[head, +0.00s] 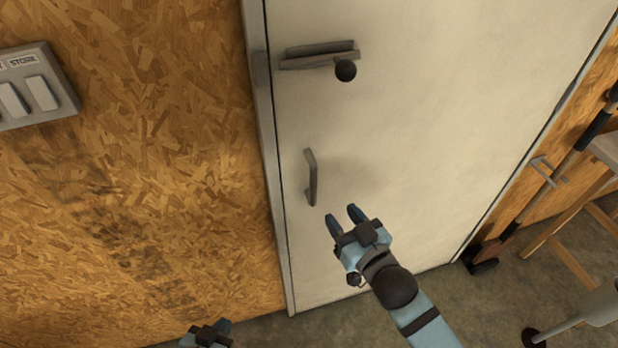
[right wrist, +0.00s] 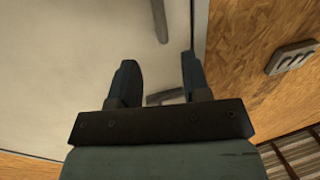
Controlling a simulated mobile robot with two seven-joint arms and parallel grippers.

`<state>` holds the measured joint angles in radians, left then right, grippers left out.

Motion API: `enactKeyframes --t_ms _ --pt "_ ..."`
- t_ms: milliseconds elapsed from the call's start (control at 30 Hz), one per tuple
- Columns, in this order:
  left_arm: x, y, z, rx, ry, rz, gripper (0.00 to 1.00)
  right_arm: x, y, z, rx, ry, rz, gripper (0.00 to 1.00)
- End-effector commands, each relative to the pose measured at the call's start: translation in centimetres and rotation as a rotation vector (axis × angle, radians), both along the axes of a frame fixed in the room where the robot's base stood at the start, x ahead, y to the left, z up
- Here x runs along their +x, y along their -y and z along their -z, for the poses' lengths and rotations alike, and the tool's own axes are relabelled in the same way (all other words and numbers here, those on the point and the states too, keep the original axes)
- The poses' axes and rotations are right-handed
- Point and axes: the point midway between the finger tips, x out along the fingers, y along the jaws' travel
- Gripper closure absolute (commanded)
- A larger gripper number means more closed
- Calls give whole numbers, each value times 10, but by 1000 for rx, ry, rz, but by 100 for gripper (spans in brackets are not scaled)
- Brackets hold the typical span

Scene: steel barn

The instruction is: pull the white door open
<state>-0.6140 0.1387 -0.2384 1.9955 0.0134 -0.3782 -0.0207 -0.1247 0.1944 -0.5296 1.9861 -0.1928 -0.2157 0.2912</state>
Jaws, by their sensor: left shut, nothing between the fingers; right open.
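The white door (head: 420,130) fills the middle of the head view and appears closed in its frame. A grey bar handle (head: 312,178) stands upright near its left edge. Above it is a grey latch (head: 318,56) with a dark round knob (head: 345,70). My right gripper (head: 344,217) is open and empty, just below and right of the bar handle, apart from it. In the right wrist view, a grey bar (right wrist: 164,97) shows between and beyond the open fingers (right wrist: 158,85). My left gripper (head: 212,332) is low at the bottom edge, partly cut off, away from the door handle.
A chipboard wall (head: 130,190) is left of the door, with a switch panel (head: 35,88). On the right, a long-handled tool (head: 535,195) leans by the wall beside a wooden stool (head: 575,210). Concrete floor (head: 470,310) shows below the door.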

Motion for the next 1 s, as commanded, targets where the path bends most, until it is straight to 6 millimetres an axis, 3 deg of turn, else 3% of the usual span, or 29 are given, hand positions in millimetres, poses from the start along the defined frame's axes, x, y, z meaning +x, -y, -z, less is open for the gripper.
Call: enactKeyframes --t_ms 300,533,733,1000 --pt "0 0 -8 -1 2 -1 100 59 -33 -3 1 2 0 57" --pt "0 -2 -9 2 0 -3 100 93 -52 -1 -1 0 1 57" --pt "0 -3 -8 4 -3 -3 100 107 -60 -1 0 -1 1 57" --pt "0 -3 -8 4 -3 -3 100 109 -61 0 0 -1 1 57"
